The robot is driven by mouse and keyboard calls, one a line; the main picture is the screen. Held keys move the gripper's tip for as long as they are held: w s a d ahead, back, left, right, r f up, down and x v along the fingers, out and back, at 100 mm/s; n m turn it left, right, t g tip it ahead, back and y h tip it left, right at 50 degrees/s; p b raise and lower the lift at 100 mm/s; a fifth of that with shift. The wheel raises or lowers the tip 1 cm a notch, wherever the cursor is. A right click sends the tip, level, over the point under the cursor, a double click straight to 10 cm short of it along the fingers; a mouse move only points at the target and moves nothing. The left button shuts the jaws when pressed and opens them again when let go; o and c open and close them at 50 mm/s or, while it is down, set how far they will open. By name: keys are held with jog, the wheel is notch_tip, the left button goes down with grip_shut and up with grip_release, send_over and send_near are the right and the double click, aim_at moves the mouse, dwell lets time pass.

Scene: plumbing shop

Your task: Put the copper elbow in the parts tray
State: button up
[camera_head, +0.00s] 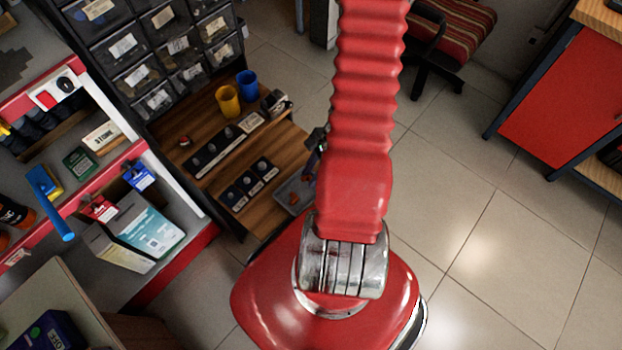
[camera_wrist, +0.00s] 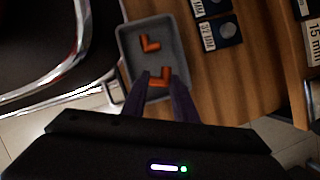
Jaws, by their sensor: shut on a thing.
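The parts tray is a shallow grey tray (camera_wrist: 128,62) in the wrist view, on the wooden shelf. One orange copper elbow (camera_wrist: 149,44) lies inside it, touching nothing I can make out. My gripper (camera_wrist: 157,78) is shut on a second copper elbow (camera_wrist: 158,82), which shows between its dark fingers over the near part of the tray. I cannot tell whether the held elbow touches the tray floor. In the head view the tray (camera_head: 284,192) shows partly behind my arm, with a small orange piece (camera_head: 294,198) in it.
The wooden shelf (camera_head: 222,150) carries dark labelled blocks (camera_head: 248,184), a yellow cup (camera_head: 228,101), a blue cup (camera_head: 247,84) and a small red-orange piece (camera_head: 185,141). Labelled bins (camera_head: 160,55) stand behind. Tiled floor (camera_head: 500,240) at right is clear.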

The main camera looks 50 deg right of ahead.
jog(key=shift+f, duration=1.7)
jog(key=o, duration=1.1)
jog(key=v, duration=1.2)
jog(key=shift+w+r, duration=0.1)
jog(key=shift+r, duration=0.05)
